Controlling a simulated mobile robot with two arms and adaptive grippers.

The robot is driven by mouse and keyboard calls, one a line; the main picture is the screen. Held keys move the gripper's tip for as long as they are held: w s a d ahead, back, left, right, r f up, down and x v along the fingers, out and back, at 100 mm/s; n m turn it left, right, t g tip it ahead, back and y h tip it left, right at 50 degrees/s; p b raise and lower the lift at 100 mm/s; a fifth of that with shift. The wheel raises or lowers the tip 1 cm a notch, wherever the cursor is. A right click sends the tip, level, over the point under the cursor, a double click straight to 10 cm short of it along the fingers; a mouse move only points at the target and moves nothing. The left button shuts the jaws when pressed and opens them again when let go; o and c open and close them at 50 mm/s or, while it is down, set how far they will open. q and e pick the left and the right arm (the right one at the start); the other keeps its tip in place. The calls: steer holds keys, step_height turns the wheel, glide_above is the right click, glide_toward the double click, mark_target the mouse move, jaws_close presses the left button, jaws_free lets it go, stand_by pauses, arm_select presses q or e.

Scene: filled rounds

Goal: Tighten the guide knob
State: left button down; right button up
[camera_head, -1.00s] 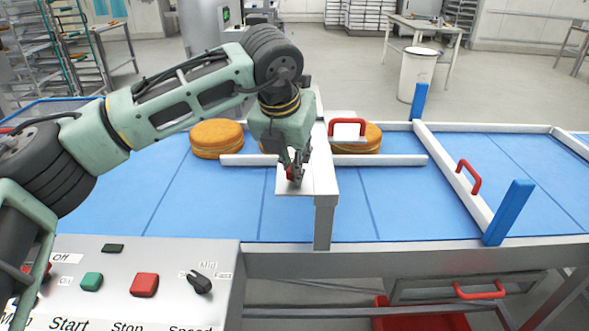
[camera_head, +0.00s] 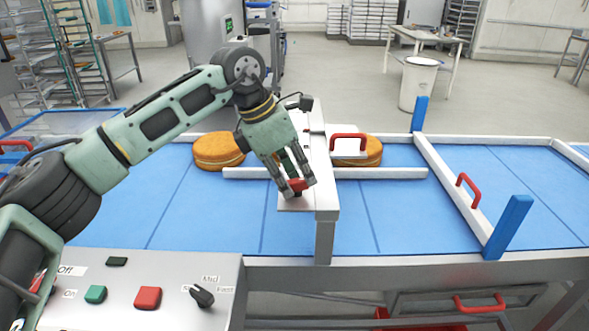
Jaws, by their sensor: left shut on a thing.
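The guide knob (camera_head: 297,186) is a small red knob on the white plate (camera_head: 328,205) of the bridge over the conveyor. My left gripper (camera_head: 296,188) reaches down from the left with its fingers on either side of the red knob and is shut on it. The fingers hide part of the knob. A white guide bar (camera_head: 245,173) runs out from under the bridge on both sides. My right gripper is not in view.
Filled rounds lie on the blue belt left (camera_head: 217,150) and right (camera_head: 372,152) of the bridge. A red handle (camera_head: 348,137) stands beside the bridge. A gate with a blue post (camera_head: 508,227) crosses the belt at right. A control panel (camera_head: 125,285) is at front left.

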arm_select(q)
steer(key=m, duration=0.1)
steer(key=m+g+p, duration=0.1)
steer(key=shift+w+r+m+p, duration=0.1)
steer(key=shift+r+m+p, duration=0.1)
steer(key=shift+m+p, duration=0.1)
steer(key=shift+m, duration=0.3)
steer(key=shift+f+p, duration=0.1)
steer(key=shift+p, duration=0.2)
steer(key=c, duration=1.7)
jaws_free()
steer(key=shift+a, duration=0.1)
steer(key=v, duration=1.2)
steer(key=shift+w, duration=0.25)
steer(key=shift+f, duration=0.1)
